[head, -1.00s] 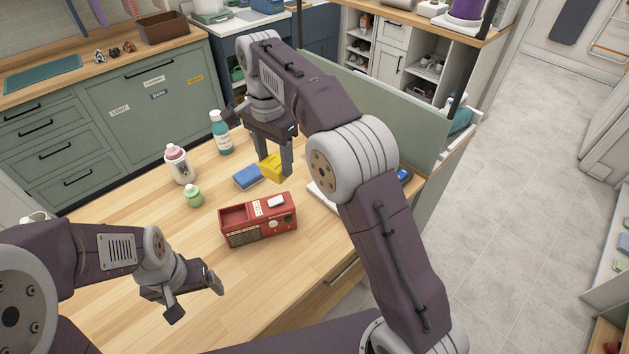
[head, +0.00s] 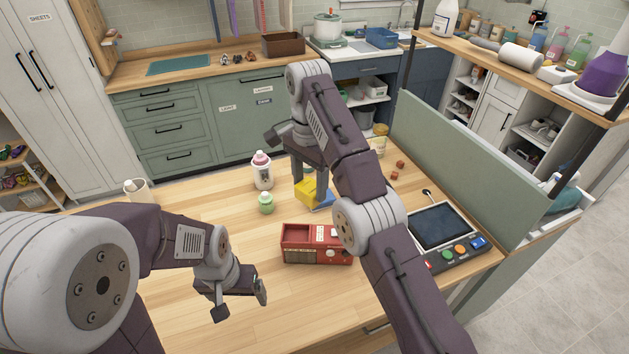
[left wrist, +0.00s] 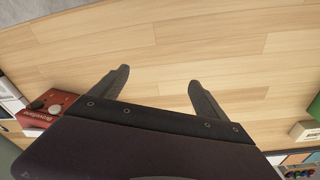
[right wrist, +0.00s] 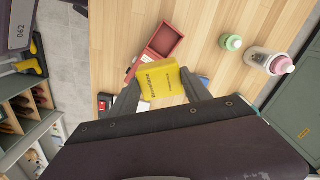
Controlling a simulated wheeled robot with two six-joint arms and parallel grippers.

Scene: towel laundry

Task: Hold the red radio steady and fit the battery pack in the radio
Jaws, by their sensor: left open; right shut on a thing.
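The red radio (head: 335,254) lies on the wooden table with an open, empty-looking compartment at its left end. It also shows in the right wrist view (right wrist: 157,43) and partly in the left wrist view (left wrist: 50,108). My right gripper (head: 310,194) is shut on the yellow battery pack (head: 306,189), behind the radio. The pack sits between both fingers in the right wrist view (right wrist: 160,82). A blue block (head: 323,205) is partly hidden by the pack and fingers. My left gripper (head: 240,301) is open and empty, left of and nearer than the radio.
A console with a dark screen (head: 440,227) lies at right, beside a green partition (head: 470,150). The table's front left is clear.

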